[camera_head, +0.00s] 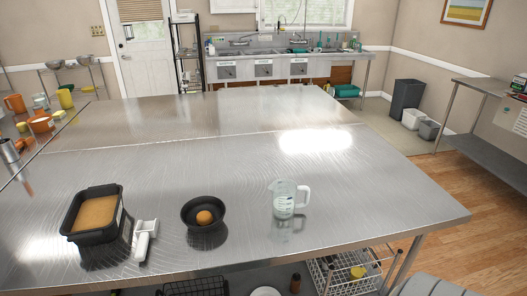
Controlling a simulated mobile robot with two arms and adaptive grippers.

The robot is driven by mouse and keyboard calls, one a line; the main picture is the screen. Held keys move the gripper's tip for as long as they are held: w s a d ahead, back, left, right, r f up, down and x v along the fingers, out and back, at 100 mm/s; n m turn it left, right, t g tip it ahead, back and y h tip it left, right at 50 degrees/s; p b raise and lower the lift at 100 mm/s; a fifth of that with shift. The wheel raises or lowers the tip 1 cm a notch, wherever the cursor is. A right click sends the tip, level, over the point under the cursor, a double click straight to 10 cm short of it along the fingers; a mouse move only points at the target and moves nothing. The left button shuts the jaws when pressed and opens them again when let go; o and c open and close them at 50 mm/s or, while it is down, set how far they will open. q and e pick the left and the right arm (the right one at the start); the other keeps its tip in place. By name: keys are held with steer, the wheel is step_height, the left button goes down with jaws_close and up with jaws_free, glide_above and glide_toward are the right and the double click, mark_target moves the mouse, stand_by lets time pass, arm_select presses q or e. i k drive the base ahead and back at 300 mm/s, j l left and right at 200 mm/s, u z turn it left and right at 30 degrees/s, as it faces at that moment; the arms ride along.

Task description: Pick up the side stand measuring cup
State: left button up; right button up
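The measuring cup (284,200) is a clear cup with pale markings, a spout and a handle on its right side. It stands upright on the near steel table (350,190), right of the middle of the head view. Nothing touches it, and its reflection shows on the steel. Neither of my grippers is in view.
A small black bowl (203,225) holding a round orange-brown item (204,217) stands left of the cup. Farther left are a white object (146,236) and a black pan (107,236) with brown contents. Steel is clear behind and right of the cup.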

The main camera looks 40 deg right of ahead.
mark_target(284, 192)
steer(key=z, duration=1.5)
steer(key=i+l+u, duration=0.1)
steer(key=l, duration=0.35)
